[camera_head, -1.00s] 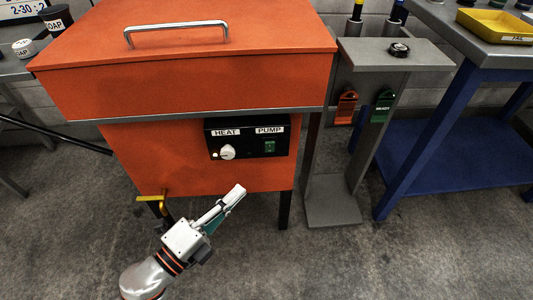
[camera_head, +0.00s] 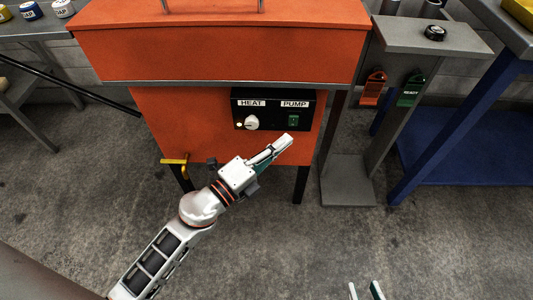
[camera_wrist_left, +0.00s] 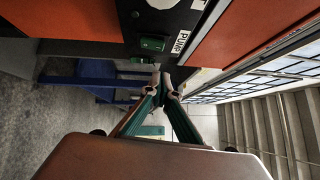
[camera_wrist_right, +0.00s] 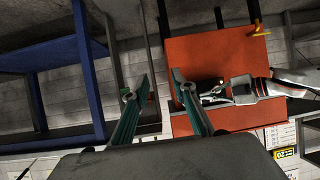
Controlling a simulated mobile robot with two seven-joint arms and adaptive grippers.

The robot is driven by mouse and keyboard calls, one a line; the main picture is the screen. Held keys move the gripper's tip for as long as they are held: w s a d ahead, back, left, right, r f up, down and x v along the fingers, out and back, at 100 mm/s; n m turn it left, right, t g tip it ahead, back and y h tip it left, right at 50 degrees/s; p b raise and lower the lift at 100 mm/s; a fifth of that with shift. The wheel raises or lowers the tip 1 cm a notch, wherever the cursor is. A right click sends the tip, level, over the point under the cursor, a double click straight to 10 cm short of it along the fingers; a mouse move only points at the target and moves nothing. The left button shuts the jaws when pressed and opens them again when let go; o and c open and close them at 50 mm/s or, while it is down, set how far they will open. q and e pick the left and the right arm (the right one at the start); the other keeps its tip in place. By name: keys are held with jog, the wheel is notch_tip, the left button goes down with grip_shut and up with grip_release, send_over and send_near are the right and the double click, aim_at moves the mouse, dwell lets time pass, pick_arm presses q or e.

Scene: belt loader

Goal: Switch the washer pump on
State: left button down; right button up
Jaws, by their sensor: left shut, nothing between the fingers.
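The orange washer (camera_head: 185,120) has a black control panel (camera_head: 271,122) on its front. The panel carries a white knob (camera_head: 251,122) under the HEAT label and a green pump switch (camera_head: 293,120) under the PUMP label. The pump switch also shows in the left wrist view (camera_wrist_left: 153,43). My left gripper (camera_head: 288,140) is shut and empty, its tips just below the pump switch and apart from it as far as I can tell. My right gripper (camera_head: 365,290) is open and empty at the bottom edge of the head view; its spread fingers show in the right wrist view (camera_wrist_right: 157,85).
A grey stand (camera_head: 400,38) with a red tag (camera_head: 373,88) and a green tag (camera_head: 410,90) is right of the washer. A blue-legged table (camera_head: 455,125) is further right. A yellow-handled valve (camera_head: 174,161) sticks out at the washer's lower left. The floor in front is clear.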

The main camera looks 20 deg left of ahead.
aim_at(298, 117)
pick_arm(q)
jog(key=w, duration=0.5)
jog(key=shift+w+a+r, duration=0.1)
jog(key=shift+a+r, duration=0.05)
jog(key=shift+r, duration=0.15)
pick_arm(e)
jog(key=shift+s+d+f, duration=0.1)
jog(key=shift+s+f, duration=0.3)
jog(key=shift+f, duration=0.05)
jog(key=shift+w+r, duration=0.1)
